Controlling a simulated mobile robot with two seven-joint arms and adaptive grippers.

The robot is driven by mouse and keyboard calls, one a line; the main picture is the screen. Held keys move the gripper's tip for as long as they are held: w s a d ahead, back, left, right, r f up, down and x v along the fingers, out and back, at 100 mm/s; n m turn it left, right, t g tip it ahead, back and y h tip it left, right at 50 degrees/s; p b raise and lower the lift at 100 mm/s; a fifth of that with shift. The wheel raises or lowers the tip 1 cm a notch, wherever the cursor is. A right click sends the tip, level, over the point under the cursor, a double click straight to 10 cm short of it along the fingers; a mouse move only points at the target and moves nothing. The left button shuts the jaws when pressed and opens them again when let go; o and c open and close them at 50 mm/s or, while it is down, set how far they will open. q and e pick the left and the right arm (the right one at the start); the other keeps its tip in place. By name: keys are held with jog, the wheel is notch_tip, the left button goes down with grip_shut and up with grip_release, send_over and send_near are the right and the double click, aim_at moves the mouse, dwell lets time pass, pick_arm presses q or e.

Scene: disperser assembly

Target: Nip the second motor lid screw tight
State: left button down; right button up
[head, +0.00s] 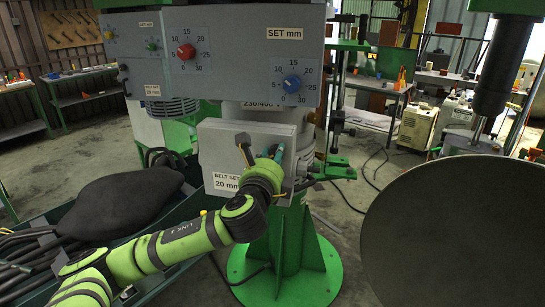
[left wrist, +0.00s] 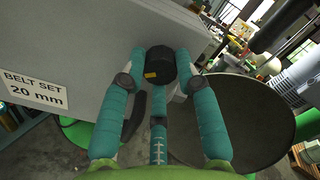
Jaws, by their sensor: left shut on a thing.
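The grey motor lid (head: 218,150) is a box with a "BELT SET 20 mm" label. It sits below the control panel in the head view, and its grey face (left wrist: 85,45) fills the upper left of the left wrist view. My left gripper (head: 277,156) is at the lid's right side. In the left wrist view its teal fingers (left wrist: 161,62) are shut on a black round knob (left wrist: 159,68) with a yellow mark, which looks like a lid screw. The knob's seat is hidden. My right gripper is not in view.
The control panel (head: 210,55) with red and blue dials hangs above the lid. A large dark round plate (head: 460,235) stands at the right. A green bin (head: 75,210) with a black bag and hoses is at the left. The green pedestal (head: 285,265) is below.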

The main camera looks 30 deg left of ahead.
pick_arm(q)
jog(key=c, duration=0.9)
grip_release()
jog(key=shift+d+f, duration=0.15)
jog(key=shift+d, duration=0.05)
jog(key=shift+w+d, duration=0.1)
jog(key=shift+w, duration=0.05)
jog(key=v, duration=0.7)
jog(key=shift+s, duration=0.3)
